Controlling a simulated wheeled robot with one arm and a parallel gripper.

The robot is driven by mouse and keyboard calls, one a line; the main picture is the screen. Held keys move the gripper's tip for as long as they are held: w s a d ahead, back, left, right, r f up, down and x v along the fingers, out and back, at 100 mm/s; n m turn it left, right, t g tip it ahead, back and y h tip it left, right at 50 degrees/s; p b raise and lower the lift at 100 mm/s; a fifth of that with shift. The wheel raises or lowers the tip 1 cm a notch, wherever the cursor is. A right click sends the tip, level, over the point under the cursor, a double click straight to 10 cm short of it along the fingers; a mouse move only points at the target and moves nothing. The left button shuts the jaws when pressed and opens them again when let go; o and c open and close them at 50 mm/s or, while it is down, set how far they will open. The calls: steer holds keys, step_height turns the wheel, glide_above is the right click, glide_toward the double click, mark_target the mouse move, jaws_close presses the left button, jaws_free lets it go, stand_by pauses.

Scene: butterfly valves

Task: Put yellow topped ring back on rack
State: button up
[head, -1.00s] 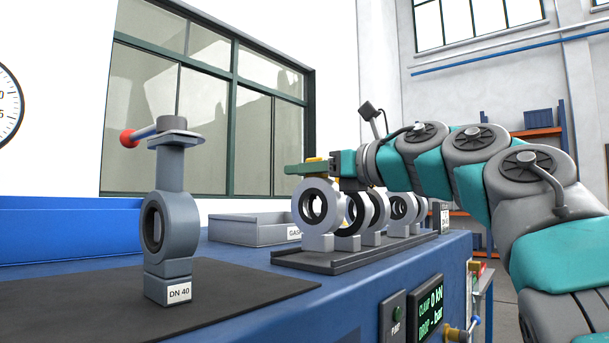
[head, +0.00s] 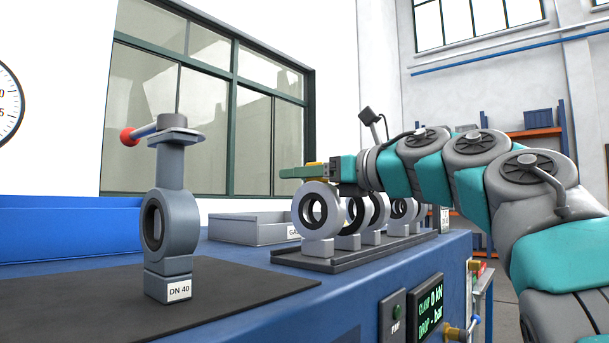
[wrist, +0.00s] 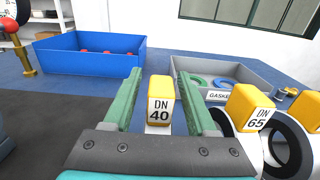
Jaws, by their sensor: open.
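The yellow-topped ring marked DN 40 (wrist: 160,100) lies between my gripper's green fingers in the wrist view, with a gap on each side. In the head view it is the nearest pale ring (head: 304,208), upright, its foot appearing to rest on the left end of the dark rack (head: 300,262). My gripper (head: 288,173) is open around its yellow top, which the finger partly hides; it also shows in the wrist view (wrist: 161,76).
Several more rings stand farther along the rack, including yellow-topped DN 65 (wrist: 250,108) close right of my gripper. A grey gasket tray (wrist: 215,80) and blue bin (wrist: 90,53) lie beyond. A grey DN 40 valve fixture (head: 172,220) stands on a black mat (head: 95,300).

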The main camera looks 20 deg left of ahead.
steer(key=shift+r, duration=0.1)
steer(key=shift+d, duration=0.15)
steer(key=b+v, duration=0.2)
steer(key=v, duration=0.9)
steer(key=shift+s+d, duration=0.25)
steer(key=shift+d, duration=0.05)
